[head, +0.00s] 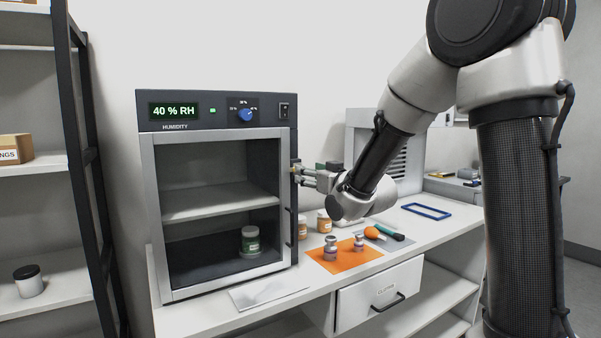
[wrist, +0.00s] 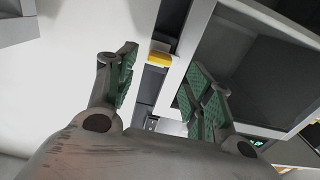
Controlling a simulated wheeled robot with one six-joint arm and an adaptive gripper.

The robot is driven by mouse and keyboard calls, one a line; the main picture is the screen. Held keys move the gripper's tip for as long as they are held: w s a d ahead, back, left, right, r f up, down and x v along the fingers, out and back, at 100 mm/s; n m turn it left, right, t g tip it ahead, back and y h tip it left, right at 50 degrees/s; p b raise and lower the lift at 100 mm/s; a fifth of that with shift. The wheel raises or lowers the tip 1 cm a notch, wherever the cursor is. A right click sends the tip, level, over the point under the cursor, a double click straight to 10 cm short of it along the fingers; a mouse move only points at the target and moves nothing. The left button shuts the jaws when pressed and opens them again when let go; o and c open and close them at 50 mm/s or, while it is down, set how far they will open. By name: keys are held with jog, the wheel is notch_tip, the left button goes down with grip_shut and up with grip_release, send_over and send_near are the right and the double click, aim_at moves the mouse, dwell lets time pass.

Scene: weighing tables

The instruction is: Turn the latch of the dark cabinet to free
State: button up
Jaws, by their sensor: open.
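The dark cabinet (head: 217,110) stands on the white table at left, with a 40 % RH display, a blue dial and a glass door in a silver frame. The door looks shut. A yellow latch piece (wrist: 159,57) shows at the cabinet's door edge in the wrist view, lying crosswise. My gripper (head: 304,176) is at the cabinet's right side, near the latch. In the wrist view my gripper (wrist: 162,72) is open, with its green-padded fingers apart on either side of the latch and nothing visibly held. Contact with the latch cannot be told.
A jar (head: 250,240) with a green label stands inside the cabinet. An orange mat (head: 345,258) with small metal pieces lies right of it, near orange jars (head: 324,221) and a blue frame (head: 426,211). A dark shelf rack (head: 84,140) stands at left.

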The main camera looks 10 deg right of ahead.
jog(key=x, duration=0.5)
jog(key=shift+w, duration=0.2)
jog(key=c, duration=1)
